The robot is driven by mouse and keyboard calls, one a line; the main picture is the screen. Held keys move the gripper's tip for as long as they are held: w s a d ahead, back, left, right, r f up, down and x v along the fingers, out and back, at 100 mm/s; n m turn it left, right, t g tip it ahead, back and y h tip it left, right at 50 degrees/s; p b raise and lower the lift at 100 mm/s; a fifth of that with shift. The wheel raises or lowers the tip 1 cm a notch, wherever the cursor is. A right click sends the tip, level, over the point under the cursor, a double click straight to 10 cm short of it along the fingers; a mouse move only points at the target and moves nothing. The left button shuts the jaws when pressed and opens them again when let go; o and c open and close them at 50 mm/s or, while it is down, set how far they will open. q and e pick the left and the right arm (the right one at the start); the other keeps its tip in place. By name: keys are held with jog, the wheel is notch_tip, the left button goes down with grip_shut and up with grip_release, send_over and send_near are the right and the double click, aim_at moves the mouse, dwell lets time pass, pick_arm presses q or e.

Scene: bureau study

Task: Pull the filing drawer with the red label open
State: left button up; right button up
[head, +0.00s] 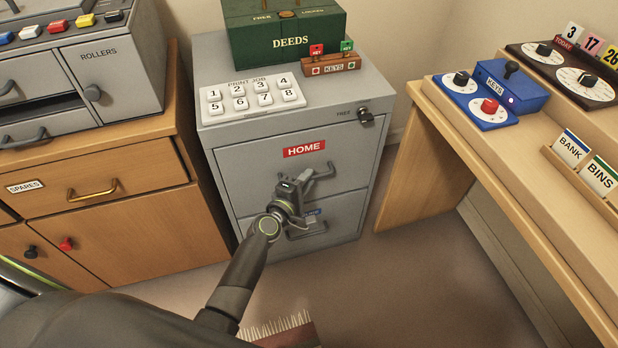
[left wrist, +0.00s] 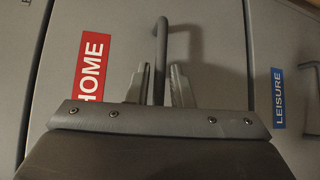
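The grey filing cabinet's upper drawer (head: 250,170) carries the red HOME label (head: 304,148) and looks shut flush. In the left wrist view the red label (left wrist: 90,66) lies left of the drawer's bar handle (left wrist: 160,45). My left gripper (head: 302,184) is at this handle, partly covering it in the head view. In the left wrist view its two fingers (left wrist: 159,85) stand apart, one on each side of the bar, with a visible gap by the right finger. My right gripper is not in view.
The lower drawer has a blue LEISURE label (left wrist: 278,98) and its own handle (head: 307,232). A key lock (head: 366,116) is at the cabinet's upper right. A green DEEDS box (head: 285,35) and a numbered pad (head: 252,97) stand on top. A desk (head: 420,165) stands right; floor in front is mostly clear.

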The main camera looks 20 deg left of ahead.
pick_arm(q)
jog(key=shift+x, duration=0.9)
grip_shut()
jog(key=shift+s, duration=0.15)
